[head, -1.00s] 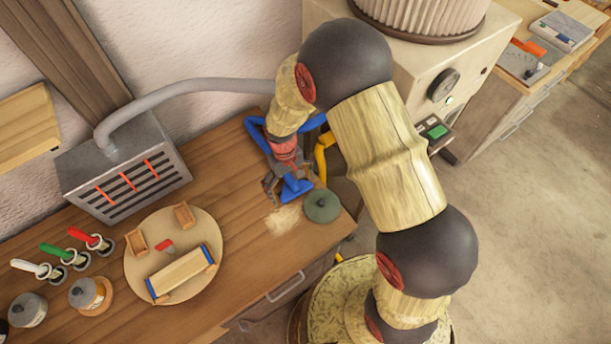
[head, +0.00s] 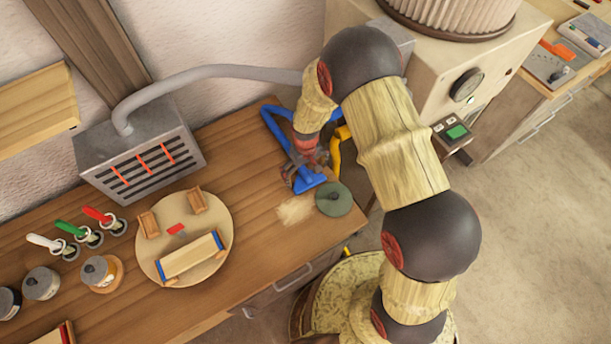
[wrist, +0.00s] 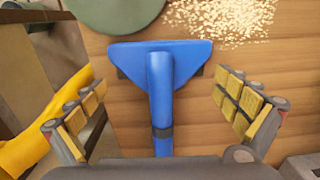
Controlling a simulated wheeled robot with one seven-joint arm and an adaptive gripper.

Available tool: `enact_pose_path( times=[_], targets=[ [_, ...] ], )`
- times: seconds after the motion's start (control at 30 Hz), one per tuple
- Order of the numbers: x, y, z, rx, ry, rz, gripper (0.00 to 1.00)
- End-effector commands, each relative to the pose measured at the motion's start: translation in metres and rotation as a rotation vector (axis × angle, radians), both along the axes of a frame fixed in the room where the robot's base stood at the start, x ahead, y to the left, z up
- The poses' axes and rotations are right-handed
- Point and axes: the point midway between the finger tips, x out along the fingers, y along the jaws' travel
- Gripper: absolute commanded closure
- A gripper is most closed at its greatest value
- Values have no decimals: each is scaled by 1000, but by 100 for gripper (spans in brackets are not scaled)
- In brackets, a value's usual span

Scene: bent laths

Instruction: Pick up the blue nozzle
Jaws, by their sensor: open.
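The blue nozzle (wrist: 161,80) lies on the wooden bench, its wide head away from my wrist and its tube running back under my gripper. In the head view the nozzle (head: 308,182) shows at the bench's right end, partly hidden by my gripper (head: 302,178). In the wrist view my gripper (wrist: 160,112) is open, with one yellow-padded finger on each side of the nozzle's tube. Neither finger touches the tube there. The rear of the tube is hidden by my gripper's body.
A green disc (head: 333,199) lies close to the nozzle's head, beside pale sawdust (head: 295,210). A yellow item (wrist: 50,125) is left of my gripper in the wrist view. A round board (head: 225,212) with wooden parts and a grey slatted box (head: 143,155) stand to the left.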

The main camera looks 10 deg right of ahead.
Motion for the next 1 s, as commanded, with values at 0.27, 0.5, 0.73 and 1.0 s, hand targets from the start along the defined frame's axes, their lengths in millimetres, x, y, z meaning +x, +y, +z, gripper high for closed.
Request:
enact_pose_path(
  times=[0.27, 0.5, 0.73, 1.0],
  targets=[
    [1, 1, -11, 1, -2, 0, 0],
    [1, 1, -11, 0, -1, 0, 11],
    [0, 0, -11, 0, -1, 0, 24],
    [0, 0, -11, 0, 0, 0, 40]
  ],
)
